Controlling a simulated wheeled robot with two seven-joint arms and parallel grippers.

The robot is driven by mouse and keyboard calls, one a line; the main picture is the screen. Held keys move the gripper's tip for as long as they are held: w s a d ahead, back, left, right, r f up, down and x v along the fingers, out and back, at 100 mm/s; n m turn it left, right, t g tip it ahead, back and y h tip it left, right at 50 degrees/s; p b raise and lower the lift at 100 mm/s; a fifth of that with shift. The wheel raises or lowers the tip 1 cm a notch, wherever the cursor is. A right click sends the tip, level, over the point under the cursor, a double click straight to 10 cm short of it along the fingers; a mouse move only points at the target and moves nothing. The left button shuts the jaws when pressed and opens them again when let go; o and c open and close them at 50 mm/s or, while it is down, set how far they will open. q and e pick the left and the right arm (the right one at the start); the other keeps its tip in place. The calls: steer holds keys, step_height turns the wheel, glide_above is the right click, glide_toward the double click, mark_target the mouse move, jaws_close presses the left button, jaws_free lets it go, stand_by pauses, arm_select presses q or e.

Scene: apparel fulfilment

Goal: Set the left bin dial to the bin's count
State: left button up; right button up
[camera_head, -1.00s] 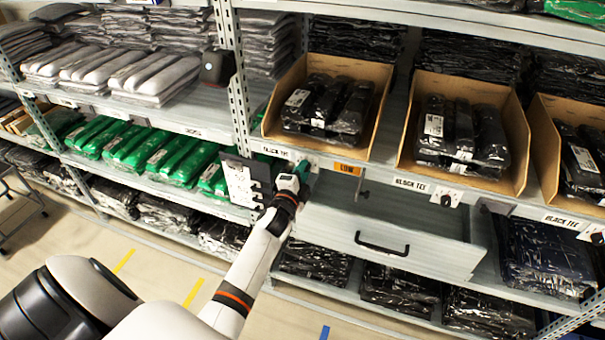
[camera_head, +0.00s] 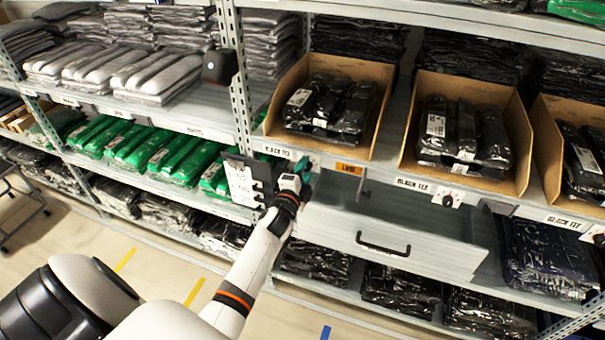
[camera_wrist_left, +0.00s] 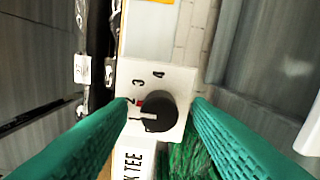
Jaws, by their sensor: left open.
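The left bin (camera_head: 331,109) is an open cardboard box on the shelf with black wrapped tees in it. Three packs show side by side; whether more lie beneath is hidden. Its dial (camera_wrist_left: 158,111) is a black knob on a white plate numbered 1 to 4, with a small red mark near the 2. The knob's white line points left, near the 1. My left gripper (camera_head: 304,170) is open at the shelf edge below this bin. In the left wrist view its teal fingers (camera_wrist_left: 165,125) stand on either side of the knob, with gaps visible. My right gripper is out of view.
An orange tag (camera_head: 350,168) sits just right of the dial. A grey drawer (camera_head: 420,247) with a black handle is below. A dark panel with a white sheet (camera_head: 242,183) stands left of the gripper. A middle bin (camera_head: 511,125) has its own dial (camera_head: 447,199).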

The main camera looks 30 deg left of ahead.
arm_select(q)
steer(key=b+v, duration=0.2)
steer(key=v, duration=1)
steer(key=shift+f, duration=0.1)
